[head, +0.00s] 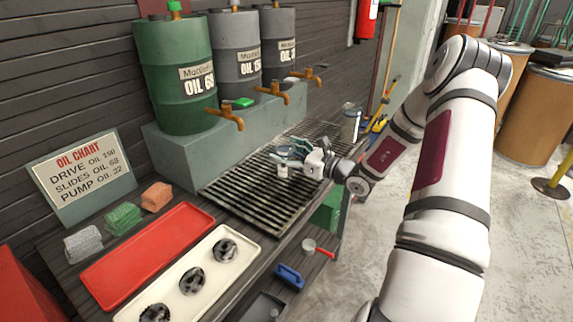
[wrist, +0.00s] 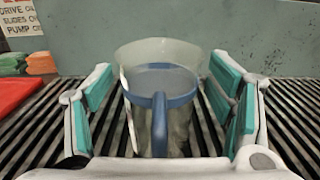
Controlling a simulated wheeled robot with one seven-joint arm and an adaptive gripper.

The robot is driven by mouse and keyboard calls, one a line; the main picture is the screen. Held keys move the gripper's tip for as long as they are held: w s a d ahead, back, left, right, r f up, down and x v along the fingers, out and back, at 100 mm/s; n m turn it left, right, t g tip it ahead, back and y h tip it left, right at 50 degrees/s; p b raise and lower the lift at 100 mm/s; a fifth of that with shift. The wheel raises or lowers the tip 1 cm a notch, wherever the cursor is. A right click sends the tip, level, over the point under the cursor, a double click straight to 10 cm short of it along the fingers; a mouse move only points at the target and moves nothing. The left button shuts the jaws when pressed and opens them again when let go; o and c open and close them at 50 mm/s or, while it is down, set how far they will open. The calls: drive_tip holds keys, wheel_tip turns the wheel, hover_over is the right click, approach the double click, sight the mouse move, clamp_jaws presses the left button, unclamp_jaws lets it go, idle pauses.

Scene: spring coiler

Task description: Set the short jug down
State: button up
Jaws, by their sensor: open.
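The short jug (wrist: 175,82) is a greyish see-through vessel with a blue band and a blue handle facing my wrist camera. It is upright between the two teal-padded fingers of my gripper (wrist: 162,88). The fingers are open, with a gap on each side of the jug. The jug appears to stand on the slatted drain grate, though its base is hidden in the wrist view. In the head view my gripper (head: 303,166) is low over the grate (head: 245,188), and the jug (head: 288,152) is partly hidden by the fingers.
A taller container (head: 350,122) stands at the grate's far right corner. Oil drums (head: 172,80) with brass taps (head: 228,115) stand on a raised block behind the grate. A red tray (head: 150,255) and a cream tray (head: 190,275) lie to the left. Much of the near grate is clear.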

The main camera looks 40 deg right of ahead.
drive_tip(key=c, duration=1.5)
